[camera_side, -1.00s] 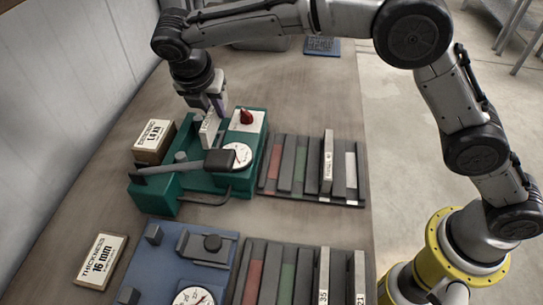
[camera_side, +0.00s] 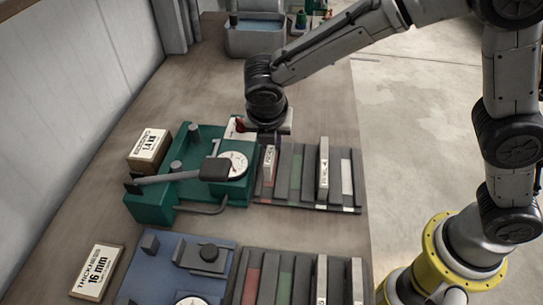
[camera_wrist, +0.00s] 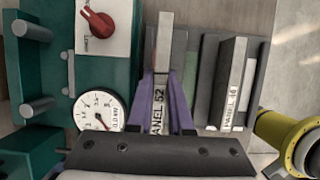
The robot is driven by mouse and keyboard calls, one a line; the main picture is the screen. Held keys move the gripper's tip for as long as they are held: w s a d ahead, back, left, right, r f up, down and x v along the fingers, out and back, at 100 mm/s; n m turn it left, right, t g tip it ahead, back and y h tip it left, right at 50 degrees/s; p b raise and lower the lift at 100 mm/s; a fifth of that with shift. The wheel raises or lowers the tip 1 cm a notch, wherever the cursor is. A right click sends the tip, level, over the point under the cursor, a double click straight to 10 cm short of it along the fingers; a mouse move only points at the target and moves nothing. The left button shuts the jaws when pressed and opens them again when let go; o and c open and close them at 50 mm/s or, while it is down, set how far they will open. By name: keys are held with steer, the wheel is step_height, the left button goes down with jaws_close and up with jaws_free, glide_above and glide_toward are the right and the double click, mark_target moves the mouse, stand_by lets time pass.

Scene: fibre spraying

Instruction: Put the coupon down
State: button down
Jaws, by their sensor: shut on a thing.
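My gripper (camera_wrist: 161,88) is shut on a pale coupon marked PANEL 52 (camera_wrist: 158,118). In the side view the coupon (camera_side: 269,160) is upright below my gripper (camera_side: 268,142), at the red-marked left lane of the upper rack (camera_side: 306,209). I cannot tell whether its lower edge touches the rack. Another coupon (camera_side: 323,168) stands upright farther right in that rack; the wrist view shows it too (camera_wrist: 232,85). The green-marked lane (camera_side: 297,172) between them looks empty.
The green tester (camera_side: 152,205), with a dial (camera_side: 232,164) and red knob (camera_wrist: 98,22), stands close left of the rack. A blue gauge (camera_side: 190,262) and a lower rack (camera_side: 268,262) holding coupons are nearer the camera. A labelled box (camera_side: 149,149) stands left.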

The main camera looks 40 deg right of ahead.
steer(key=shift+f, duration=2.2)
steer(key=shift+f, duration=0.2)
steer(key=c, duration=0.8)
jaws_free()
steer(key=shift+c, duration=0.2)
steer(key=v, duration=1.2)
steer(key=shift+r, duration=0.2)
